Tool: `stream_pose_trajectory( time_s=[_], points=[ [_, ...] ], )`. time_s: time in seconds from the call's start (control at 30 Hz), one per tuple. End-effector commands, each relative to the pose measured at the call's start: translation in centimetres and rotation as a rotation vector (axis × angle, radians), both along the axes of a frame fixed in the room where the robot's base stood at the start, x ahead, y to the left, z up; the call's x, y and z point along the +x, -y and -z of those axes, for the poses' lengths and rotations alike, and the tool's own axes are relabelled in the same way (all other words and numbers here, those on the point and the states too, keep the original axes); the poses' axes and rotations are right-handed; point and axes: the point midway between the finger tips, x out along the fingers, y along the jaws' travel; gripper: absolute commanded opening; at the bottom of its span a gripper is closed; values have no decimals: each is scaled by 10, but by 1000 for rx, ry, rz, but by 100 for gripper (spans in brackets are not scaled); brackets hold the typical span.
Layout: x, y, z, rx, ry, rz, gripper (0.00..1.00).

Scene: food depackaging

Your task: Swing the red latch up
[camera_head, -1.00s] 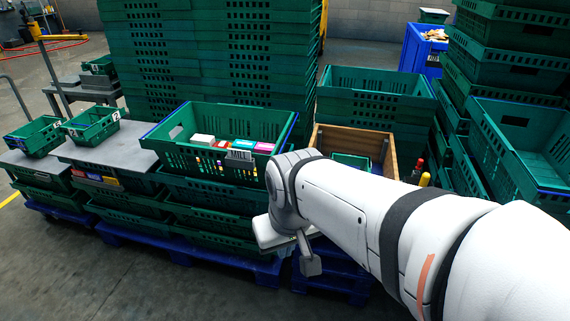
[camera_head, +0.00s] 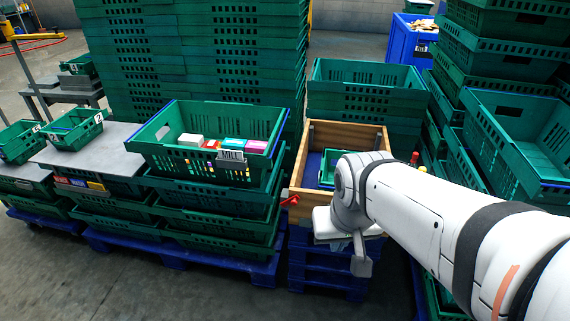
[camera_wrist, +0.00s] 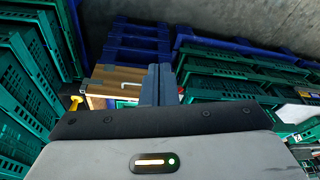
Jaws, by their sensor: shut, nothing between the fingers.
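The red latch (camera_head: 290,201) is at the left end of the wooden crate's front (camera_head: 294,188). It lies close to level, with a slight tilt. My gripper is shut and empty; in the wrist view its fingers (camera_wrist: 160,84) stand together in front of the wooden crate (camera_wrist: 118,74). In the head view my white wrist (camera_head: 335,224) is in front of the crate, to the right of the latch and apart from it. My wrist and arm hide the right part of the crate's front. I cannot surely make out the latch in the wrist view.
A green crate (camera_head: 160,128) with several small packages stands close left of the wooden crate, on stacked green crates. A small green crate (camera_head: 327,170) sits inside the wooden crate. Blue pallets (camera_head: 318,272) are below. Tall green stacks (camera_head: 500,60) stand right.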

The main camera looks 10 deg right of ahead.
Motion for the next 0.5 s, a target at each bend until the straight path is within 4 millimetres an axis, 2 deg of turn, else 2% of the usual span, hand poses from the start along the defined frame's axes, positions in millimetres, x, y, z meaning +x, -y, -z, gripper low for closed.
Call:
stream_pose_trajectory(
  time_s=[0.03,0.17,0.27,0.3,0.43,0.5],
  points=[
    [12,-4,21,5,28,42,0],
    [60,6,70,42,173,213,0],
    [105,16,111,110,320,369,0],
    [122,19,126,148,379,428,0],
    [171,26,173,315,552,581,0],
    [195,35,196,401,660,687,0]
  ],
)
